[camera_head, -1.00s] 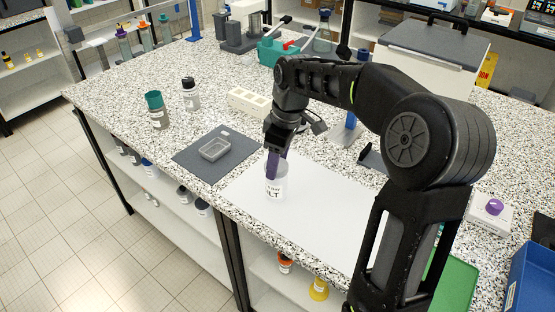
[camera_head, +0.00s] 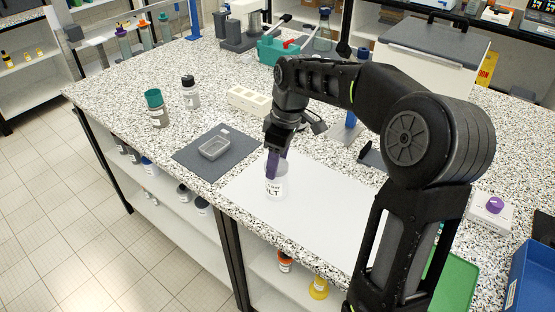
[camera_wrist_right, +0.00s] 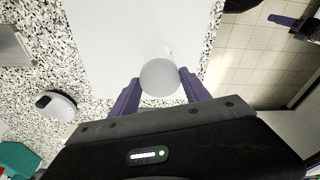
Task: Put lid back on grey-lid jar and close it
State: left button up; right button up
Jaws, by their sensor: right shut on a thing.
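The jar (camera_head: 277,186) is a clear, whitish container with a printed label. It stands upright at the left end of a white sheet on the bench. My right gripper (camera_head: 272,165) points down at the jar's top, its purple fingers shut on the grey lid. In the right wrist view the lid (camera_wrist_right: 160,77) is a round grey disc between the two fingertips. The lid's seam with the jar is hidden, so I cannot tell how tightly it sits. My left gripper (camera_wrist_right: 288,22) seems to show at the upper right of that view, its opening unclear.
A dark mat (camera_head: 190,158) with a grey tray (camera_head: 214,146) lies left of the jar. A green-capped bottle (camera_head: 156,110) and a dark-capped bottle (camera_head: 191,95) stand further left. A white block (camera_head: 249,101) lies behind. The white sheet (camera_head: 325,215) is bare right of the jar.

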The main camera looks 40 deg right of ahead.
jog(key=o, duration=1.4)
jog(key=shift+r+p, duration=2.75)
jog(key=shift+r, duration=0.75)
